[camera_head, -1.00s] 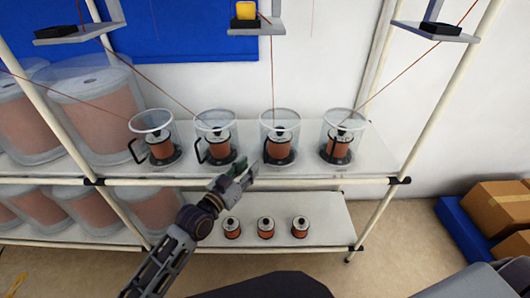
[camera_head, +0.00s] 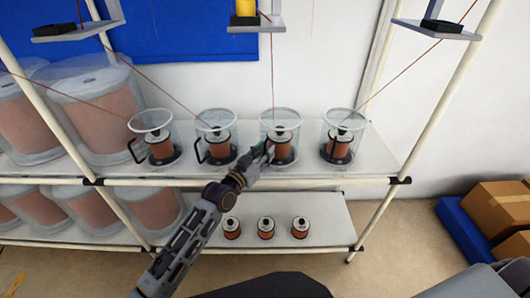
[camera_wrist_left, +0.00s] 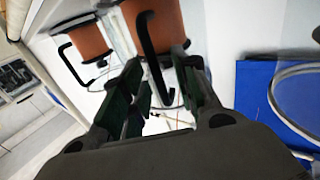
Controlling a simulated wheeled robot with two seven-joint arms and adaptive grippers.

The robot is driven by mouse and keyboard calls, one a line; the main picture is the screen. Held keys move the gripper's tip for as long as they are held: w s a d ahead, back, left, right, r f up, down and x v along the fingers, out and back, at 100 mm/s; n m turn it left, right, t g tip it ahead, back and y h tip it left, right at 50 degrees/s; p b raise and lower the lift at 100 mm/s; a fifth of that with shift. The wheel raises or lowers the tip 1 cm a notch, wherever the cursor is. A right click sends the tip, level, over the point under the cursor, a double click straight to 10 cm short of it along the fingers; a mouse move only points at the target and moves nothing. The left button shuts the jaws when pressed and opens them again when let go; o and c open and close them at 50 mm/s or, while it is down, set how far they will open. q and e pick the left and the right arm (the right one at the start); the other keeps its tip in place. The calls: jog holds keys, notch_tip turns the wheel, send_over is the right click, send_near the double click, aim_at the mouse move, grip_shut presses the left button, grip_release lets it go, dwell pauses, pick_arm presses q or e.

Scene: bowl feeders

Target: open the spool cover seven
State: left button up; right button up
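Four clear spool covers with black handles stand in a row on the upper shelf, each around a copper spool. I cannot tell which is number seven. My left gripper (camera_head: 266,152) is at the front left of the third cover from the left (camera_head: 281,121) and hides its handle in the head view. In the left wrist view, the gripper (camera_wrist_left: 153,85) is open, its dark fingers apart. A black handle (camera_wrist_left: 147,42) reaches down between the fingertips, in front of a copper spool (camera_wrist_left: 158,20). I cannot tell whether the fingers touch it. My right gripper is out of view.
Neighbouring covers (camera_head: 216,125) and (camera_head: 343,125) stand close on both sides. Large clear drums (camera_head: 100,105) fill the shelf's left. Small spools (camera_head: 266,228) stand on the lower shelf (camera_head: 330,220). Red wires run up from the covers to brackets. Boxes (camera_head: 492,205) are at right.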

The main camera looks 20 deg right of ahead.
pick_arm(q)
jog(key=shift+w+d, duration=0.25)
jog(key=shift+d, duration=0.05)
jog(key=shift+c, duration=0.2)
grip_shut()
